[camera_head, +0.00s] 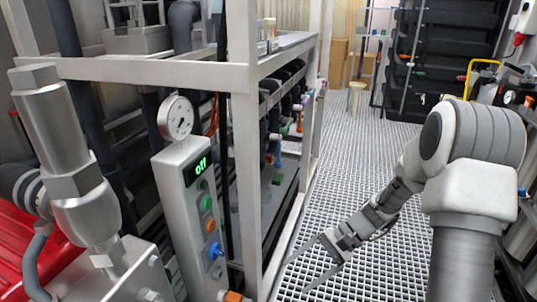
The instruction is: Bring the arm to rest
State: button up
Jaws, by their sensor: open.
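My arm rises at the right of the head view and bends down toward the left. My gripper (312,262) hangs low over the grated floor, near the base of the metal frame. Its two thin fingers are spread apart. Nothing shows between them.
A metal frame rack (244,120) stands left of my gripper. A control box (190,215) reads "off", with a gauge (176,118) above it. A metal fitting (65,150) is at front left. Black vessels (450,45) and cardboard boxes (338,62) stand behind. The grated floor (345,145) is clear.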

jog(key=s+d+r+n+t+h, duration=0.3)
jog(key=s+r+n+t+h, duration=0.15)
jog(key=s+r, duration=0.5)
jog(key=s+d+r+n+t+h, duration=0.4)
jog(key=s+r, duration=0.3)
jog(key=r, duration=0.6)
notch_tip(320, 180, up, 24)
jog(key=a+h+p, duration=0.1)
jog(key=p, duration=2.3)
jog(key=shift+w+p, duration=0.15)
jog(key=shift+p, duration=0.15)
jog(key=c, duration=0.5)
